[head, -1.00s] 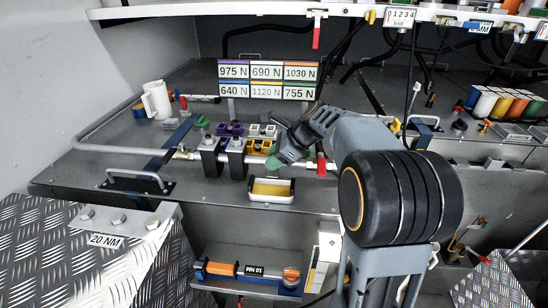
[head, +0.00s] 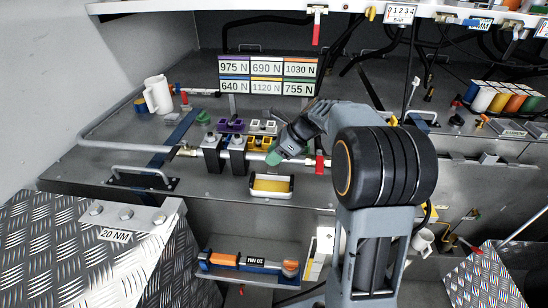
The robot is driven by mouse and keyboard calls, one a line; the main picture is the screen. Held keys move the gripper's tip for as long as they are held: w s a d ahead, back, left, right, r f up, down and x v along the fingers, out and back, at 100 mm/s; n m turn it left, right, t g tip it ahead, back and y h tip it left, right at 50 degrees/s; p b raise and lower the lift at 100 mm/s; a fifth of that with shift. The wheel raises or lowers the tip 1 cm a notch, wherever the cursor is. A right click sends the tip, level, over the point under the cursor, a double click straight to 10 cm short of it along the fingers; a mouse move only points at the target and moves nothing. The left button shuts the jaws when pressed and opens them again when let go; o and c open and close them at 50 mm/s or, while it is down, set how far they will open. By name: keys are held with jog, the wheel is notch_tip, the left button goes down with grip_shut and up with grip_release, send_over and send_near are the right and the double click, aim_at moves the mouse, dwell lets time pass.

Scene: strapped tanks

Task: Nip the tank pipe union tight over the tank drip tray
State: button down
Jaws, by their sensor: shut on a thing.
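My gripper (head: 275,157), with green fingertips, is at the grey pipe (head: 316,162) just above and behind the drip tray. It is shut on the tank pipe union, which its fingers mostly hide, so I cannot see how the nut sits. The tank drip tray (head: 271,197) has a pale rim and a yellow inside, and stands on the dark deck below the gripper. A red valve handle (head: 320,166) is on the pipe just right of the gripper.
Number plates (head: 267,75) rise behind. A white jug (head: 157,95) is at left. An orange and blue torque wrench (head: 250,262) lies on a lower shelf. A grab handle (head: 142,170) stands at front left.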

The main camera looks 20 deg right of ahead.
jog(key=shift+w+m+g+y, duration=0.15)
jog(key=shift+m+g+y, duration=0.4)
jog(key=shift+g, duration=0.45)
jog(key=shift+w+d+f+m+g+y, duration=0.1)
jog(key=shift+m+g+y, duration=0.2)
jog(key=shift+g, duration=0.25)
jog(key=shift+w+m+g+y, duration=0.15)
jog(key=shift+g+y, duration=0.1)
jog(key=shift+g, duration=0.3)
jog(key=shift+f+m+g+y, duration=0.15)
jog(key=shift+m+g+y, duration=0.15)
jog(key=shift+g, duration=0.1)
jog(key=c, duration=0.6)
grip_release()
jog(key=shift+s, duration=0.1)
